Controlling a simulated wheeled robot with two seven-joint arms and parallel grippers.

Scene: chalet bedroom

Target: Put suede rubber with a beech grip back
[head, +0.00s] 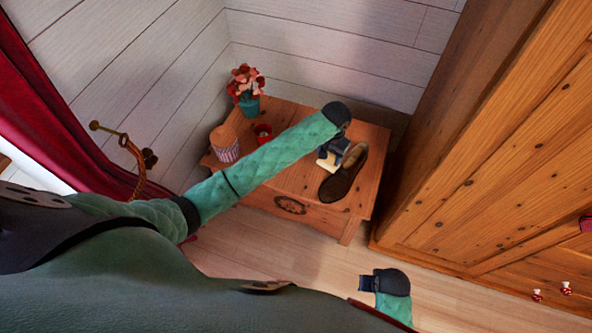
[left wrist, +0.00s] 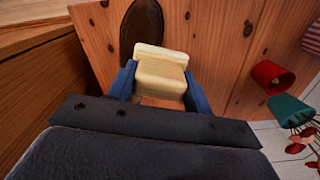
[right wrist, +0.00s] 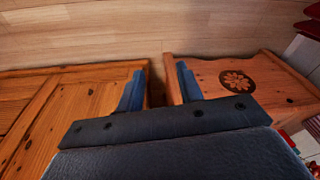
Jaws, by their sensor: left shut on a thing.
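The suede rubber with a beech grip is a pale wooden block (left wrist: 160,72) between the blue fingers of my left gripper (left wrist: 158,85) in the left wrist view. In the head view my left gripper (head: 334,150) is over the right part of the low wooden chest (head: 285,180), and the pale block (head: 326,163) shows just below the fingers. Whether the block touches the chest top, I cannot tell. A dark brown shoe (head: 343,174) lies right beside it, also in the left wrist view (left wrist: 140,25). My right gripper (right wrist: 160,88) is open and empty, away from the chest top.
A striped tub (head: 225,148), a red cup (head: 263,132) and a teal pot with red flowers (head: 248,104) stand on the chest's left part. A large wooden wardrobe (head: 480,150) stands close on the right. A red curtain (head: 60,120) hangs at left.

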